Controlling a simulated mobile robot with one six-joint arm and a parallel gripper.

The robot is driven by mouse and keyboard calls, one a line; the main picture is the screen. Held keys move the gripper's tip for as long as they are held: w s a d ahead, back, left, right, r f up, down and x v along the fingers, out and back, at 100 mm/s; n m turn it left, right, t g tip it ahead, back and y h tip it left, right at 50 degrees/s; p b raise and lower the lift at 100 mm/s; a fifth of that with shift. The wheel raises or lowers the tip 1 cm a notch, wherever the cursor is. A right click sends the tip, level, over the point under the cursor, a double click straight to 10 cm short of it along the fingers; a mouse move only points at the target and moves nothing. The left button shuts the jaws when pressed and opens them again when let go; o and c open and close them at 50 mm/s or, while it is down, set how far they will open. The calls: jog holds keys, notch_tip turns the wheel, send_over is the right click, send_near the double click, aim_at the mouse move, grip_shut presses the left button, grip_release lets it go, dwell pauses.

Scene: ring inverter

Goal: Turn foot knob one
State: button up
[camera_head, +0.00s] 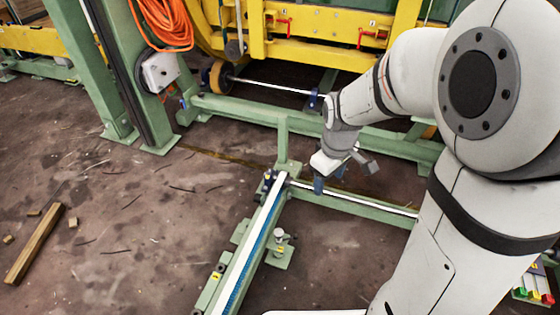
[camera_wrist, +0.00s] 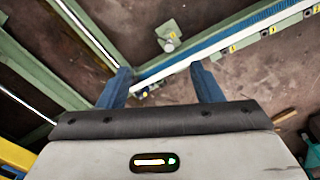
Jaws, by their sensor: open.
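My gripper (camera_head: 330,182) is open and empty. It hangs above the green frame near the corner where two rails meet. In the wrist view its two blue fingers (camera_wrist: 162,80) stand apart, with a rail passing beyond them. A pale round knob (camera_head: 279,235) stands on a green foot plate beside the blue-striped rail (camera_head: 250,250). The knob also shows in the wrist view (camera_wrist: 170,43), above and between the fingers and clear of them. I cannot tell whether it is foot knob one. Small dark and yellow parts (camera_wrist: 146,91) show between the fingers.
Yellow labels (camera_wrist: 232,48) line the striped rail. A green crossbeam (camera_head: 260,112) and yellow machine frame (camera_head: 320,50) stand behind. A green post (camera_head: 95,75) with an orange hose (camera_head: 165,22) is at left. A wooden beam (camera_head: 35,243) lies on the otherwise mostly open left floor.

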jog(key=w+a+f+n, duration=0.4)
jog(key=w+f+n, duration=0.3)
jog(key=w+f, duration=0.15)
jog(key=n, duration=1.4)
send_over(279, 232)
jog(key=shift+g, duration=0.4)
notch_tip(279, 232, down, 30)
jog(key=shift+r, duration=0.1)
jog(key=shift+n, duration=0.3)
notch_tip(279, 232, down, 7)
jog(key=shift+f+b, duration=0.1)
jog(key=shift+b, duration=0.65)
jog(key=shift+f, duration=0.6)
jog(key=shift+c, duration=0.5)
jog(key=c, duration=0.9)
